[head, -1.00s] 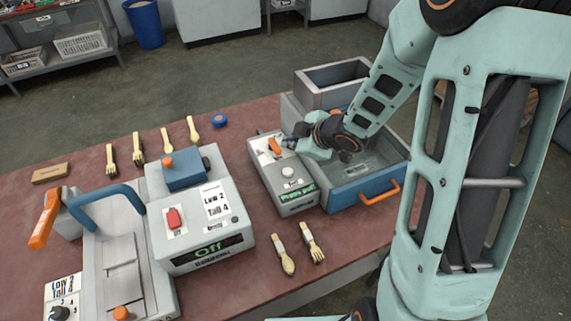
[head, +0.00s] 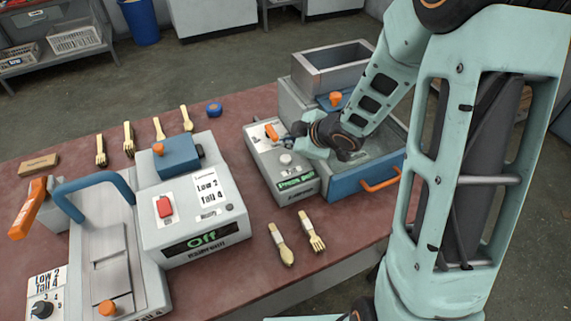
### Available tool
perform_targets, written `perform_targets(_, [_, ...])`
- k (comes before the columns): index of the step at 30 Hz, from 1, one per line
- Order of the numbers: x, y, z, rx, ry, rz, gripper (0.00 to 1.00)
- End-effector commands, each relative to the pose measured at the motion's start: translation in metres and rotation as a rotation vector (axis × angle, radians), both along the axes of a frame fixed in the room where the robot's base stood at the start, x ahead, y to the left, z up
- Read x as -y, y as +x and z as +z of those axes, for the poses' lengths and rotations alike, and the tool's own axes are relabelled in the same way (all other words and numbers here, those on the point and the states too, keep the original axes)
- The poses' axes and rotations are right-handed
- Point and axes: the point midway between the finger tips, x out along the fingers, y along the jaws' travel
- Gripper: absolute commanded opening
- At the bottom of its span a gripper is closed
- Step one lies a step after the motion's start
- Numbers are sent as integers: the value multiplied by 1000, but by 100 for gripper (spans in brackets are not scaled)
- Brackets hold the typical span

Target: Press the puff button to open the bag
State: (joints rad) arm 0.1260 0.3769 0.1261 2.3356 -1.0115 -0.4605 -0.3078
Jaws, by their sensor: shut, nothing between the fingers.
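The grey control box (head: 262,160) of the bag machine stands on the table. A round pale button (head: 286,158), seemingly the puff button, is on its top, and an orange lever (head: 271,132) sits behind it. A green lit display (head: 296,182) on the front seems to read "Press puff". My gripper (head: 288,142) is shut and empty, just behind the button and right of the lever. I see a gap between fingertips and button in the picture; their height above the box is hard to tell. No bag can be made out.
A blue drawer (head: 345,187) with an orange handle (head: 380,184) is right of the box, partly behind my arm. The sealing machine (head: 200,225), reading "Off", stands left. A wooden spoon (head: 280,244) and fork (head: 312,232) lie in front. Bare table lies between.

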Motion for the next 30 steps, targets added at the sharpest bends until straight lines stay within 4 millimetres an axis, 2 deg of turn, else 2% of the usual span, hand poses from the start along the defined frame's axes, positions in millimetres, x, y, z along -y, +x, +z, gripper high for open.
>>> perform_targets(1, [0,0,-13,0,0,0,0])
perform_targets(3, [0,0,-21,0,0,0,0])
perform_targets(8, [0,0,-31,0,0,0,0])
perform_targets(30, [0,0,-32,0,0,0,0])
